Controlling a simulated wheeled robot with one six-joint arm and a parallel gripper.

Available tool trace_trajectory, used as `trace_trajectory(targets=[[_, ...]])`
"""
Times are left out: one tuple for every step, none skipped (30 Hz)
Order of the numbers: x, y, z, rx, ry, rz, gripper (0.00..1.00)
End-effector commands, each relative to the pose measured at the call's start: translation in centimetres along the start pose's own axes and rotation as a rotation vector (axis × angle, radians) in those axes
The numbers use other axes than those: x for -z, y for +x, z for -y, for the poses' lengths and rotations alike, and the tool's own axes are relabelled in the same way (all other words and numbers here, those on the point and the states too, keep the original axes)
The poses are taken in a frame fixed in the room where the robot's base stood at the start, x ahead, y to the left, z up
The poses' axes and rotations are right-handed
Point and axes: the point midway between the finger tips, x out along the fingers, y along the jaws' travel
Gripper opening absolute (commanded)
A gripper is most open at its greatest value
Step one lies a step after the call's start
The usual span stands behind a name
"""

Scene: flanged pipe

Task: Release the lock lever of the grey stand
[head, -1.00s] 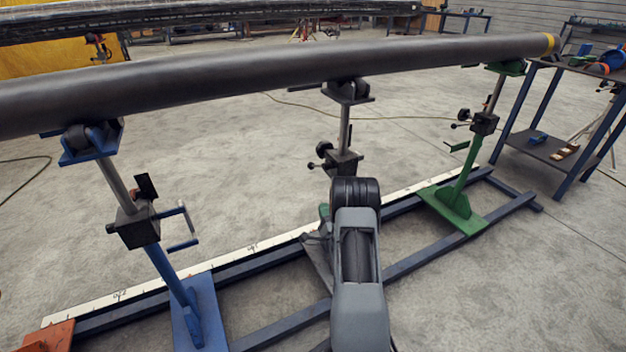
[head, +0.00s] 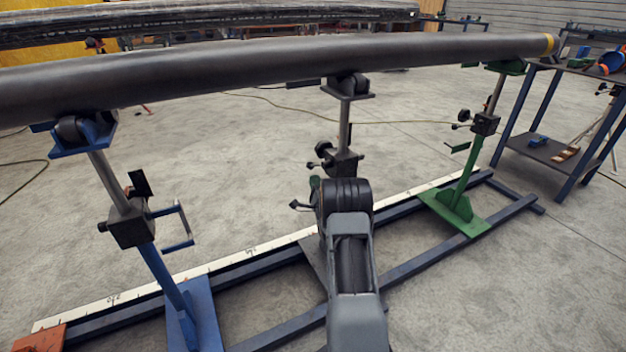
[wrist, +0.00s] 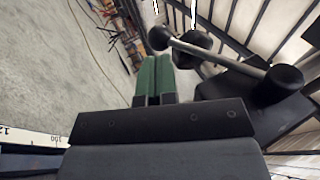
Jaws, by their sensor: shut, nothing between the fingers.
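The grey stand (head: 345,125) is the middle one under the long pipe. Its dark clamp block (head: 343,163) has a black knob and a small ball-ended lever (head: 313,165) on the left side. In the wrist view, a metal rod (wrist: 230,63) with black ends, which looks like this lever, crosses the upper right. My gripper (wrist: 155,62) has green fingers, shut and empty. The rod lies just right of the fingertips; I see no clear contact. In the head view my gripper (head: 315,186) is partly hidden by my arm, below and left of the clamp block.
The long dark pipe (head: 220,70) rests above on the blue stand (head: 165,275), the grey stand and the green stand (head: 468,175). Blue floor rails (head: 410,264) and a white scale strip (head: 215,264) run along the bases. Open floor lies behind the stands.

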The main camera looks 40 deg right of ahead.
Motion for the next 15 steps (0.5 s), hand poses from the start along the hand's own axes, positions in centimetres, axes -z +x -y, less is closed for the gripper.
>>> trace_trajectory(targets=[[0.0, 0.5, -0.2, 0.002, 0.000, 0.001, 0.00], [0.0, 0.9, -0.2, 0.003, -0.001, 0.001, 0.00], [0.0, 1.3, -0.2, 0.001, -0.001, 0.001, 0.00], [0.0, 1.6, -0.2, 0.001, -0.001, 0.001, 0.00], [0.0, 1.8, -0.2, 0.001, -0.001, 0.001, 0.00], [0.0, 2.1, -0.2, 0.000, -0.001, 0.001, 0.00], [-0.1, 2.3, -0.2, 0.000, -0.001, 0.001, 0.00], [-0.1, 2.4, -0.1, 0.000, 0.000, 0.001, 0.00], [-0.1, 2.6, -0.1, 0.000, 0.000, 0.001, 0.00], [-0.1, 2.7, -0.1, 0.000, 0.000, 0.001, 0.00], [-0.1, 2.8, -0.1, 0.000, 0.000, 0.001, 0.00], [-0.1, 2.8, -0.1, -0.001, 0.000, 0.001, 0.00], [-0.1, 2.9, -0.1, -0.001, 0.000, 0.001, 0.00], [-0.1, 2.9, 0.0, -0.001, 0.000, 0.001, 0.00], [-0.1, 2.9, 0.0, -0.001, 0.000, 0.001, 0.00]])
